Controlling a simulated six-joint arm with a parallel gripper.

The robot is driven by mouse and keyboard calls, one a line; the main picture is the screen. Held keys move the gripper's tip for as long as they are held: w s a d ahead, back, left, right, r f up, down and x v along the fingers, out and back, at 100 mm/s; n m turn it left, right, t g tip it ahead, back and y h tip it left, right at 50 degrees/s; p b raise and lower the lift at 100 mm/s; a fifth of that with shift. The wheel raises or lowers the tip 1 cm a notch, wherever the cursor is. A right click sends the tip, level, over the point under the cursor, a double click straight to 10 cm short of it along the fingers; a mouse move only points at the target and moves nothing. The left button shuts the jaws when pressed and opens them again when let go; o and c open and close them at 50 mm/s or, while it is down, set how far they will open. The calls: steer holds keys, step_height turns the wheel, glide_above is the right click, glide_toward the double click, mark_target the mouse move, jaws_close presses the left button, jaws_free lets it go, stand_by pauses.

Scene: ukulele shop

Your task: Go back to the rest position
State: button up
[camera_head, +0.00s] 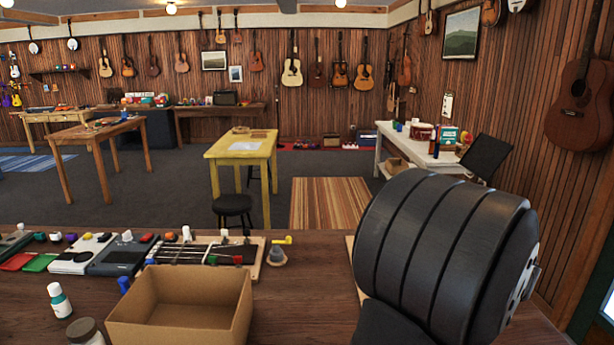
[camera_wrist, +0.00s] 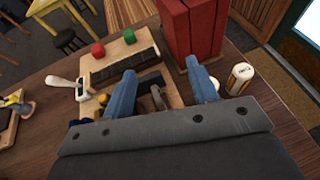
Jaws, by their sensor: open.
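My gripper (camera_wrist: 163,97) shows in the wrist view with two blue fingers spread apart. It is open, and no object is seen gripped between the fingertips. It is over a wooden board (camera_wrist: 103,47) on the brown table (camera_wrist: 42,82). A dark slatted block (camera_wrist: 125,62) lies on the board just beyond the fingers. In the head view my dark, ribbed arm fills the lower right, and the gripper's fingers are hidden there.
A tall red block (camera_wrist: 190,30) stands just beyond the right finger. An open cardboard box (camera_head: 180,305) and small bottle (camera_head: 59,300) stand at front left.

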steer(key=w+a+n+y, duration=0.1)
steer(key=w+a, duration=0.2)
steer(key=a, duration=0.8)
steer(key=w+a+n+y, duration=0.1)
steer(key=w+a, duration=0.3)
steer(key=a, duration=0.6)
steer(key=w+a+y, duration=0.1)
steer(key=w+a, duration=0.2)
steer(key=a, duration=0.8)
steer(key=shift+w+a+r+n+t, duration=0.3)
steer(key=shift+w+r+n, duration=0.05)
steer(key=shift+n, duration=0.05)
